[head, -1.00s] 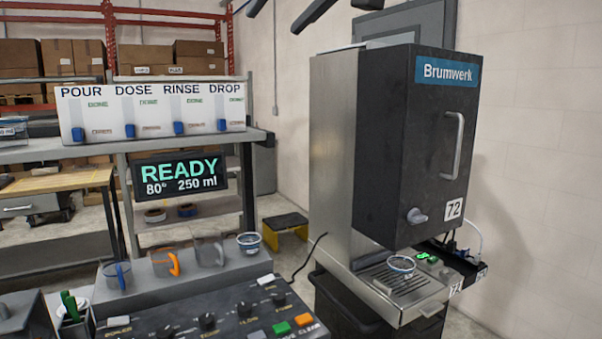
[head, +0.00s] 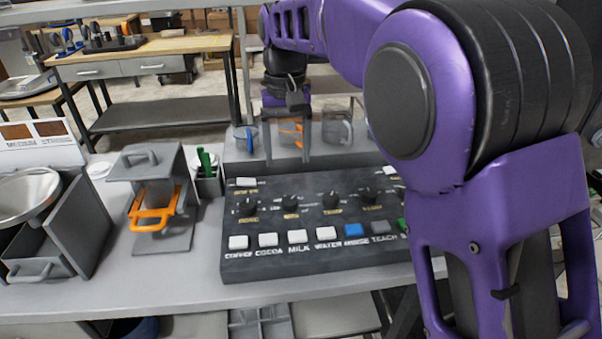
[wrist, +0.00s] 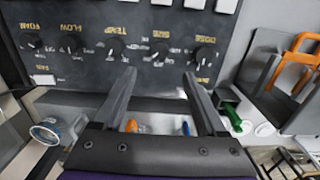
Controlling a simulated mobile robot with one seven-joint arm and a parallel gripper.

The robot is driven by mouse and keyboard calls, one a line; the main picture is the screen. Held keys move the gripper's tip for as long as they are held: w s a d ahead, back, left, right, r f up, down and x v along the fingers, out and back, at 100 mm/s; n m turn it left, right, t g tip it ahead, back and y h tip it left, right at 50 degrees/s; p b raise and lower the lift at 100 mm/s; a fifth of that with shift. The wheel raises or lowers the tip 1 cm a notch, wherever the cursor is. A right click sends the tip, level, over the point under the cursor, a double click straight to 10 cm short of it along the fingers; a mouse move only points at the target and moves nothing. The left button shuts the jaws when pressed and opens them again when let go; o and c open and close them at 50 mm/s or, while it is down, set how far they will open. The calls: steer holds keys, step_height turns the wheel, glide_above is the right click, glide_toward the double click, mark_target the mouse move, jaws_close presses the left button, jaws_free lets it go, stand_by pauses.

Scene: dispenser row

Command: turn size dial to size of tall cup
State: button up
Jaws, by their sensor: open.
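The size dial (head: 290,203) is a black knob with a white pointer, second from the left on the dark control panel (head: 235,262). It also shows in the wrist view (wrist: 160,51), where the panel appears upside down. My gripper (head: 287,160) is open and empty, fingers pointing down, behind the dial row. In the wrist view my fingertips (wrist: 160,76) lie either side of the dial's line, apart from it. Clear cups with a blue handle (head: 246,138), an orange handle (head: 291,134) and a grey handle (head: 337,131) stand behind the panel; I cannot tell which is the tall cup.
The dose dial (head: 248,206) and temp dial (head: 332,203) flank the size dial closely. A row of push buttons (head: 298,237) runs along the panel's front. A grey stand with an orange handle (head: 152,212) and a green-handled holder (head: 207,180) are left of the panel.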

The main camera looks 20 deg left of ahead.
mark_target(290, 200)
step_height(290, 200, down, 11)
steer(key=shift+s+d+r+b, duration=0.1)
steer(key=shift+s+d+b, duration=0.05)
steer(key=shift+b, duration=0.75)
steer(key=shift+c, duration=0.2)
jaws_close()
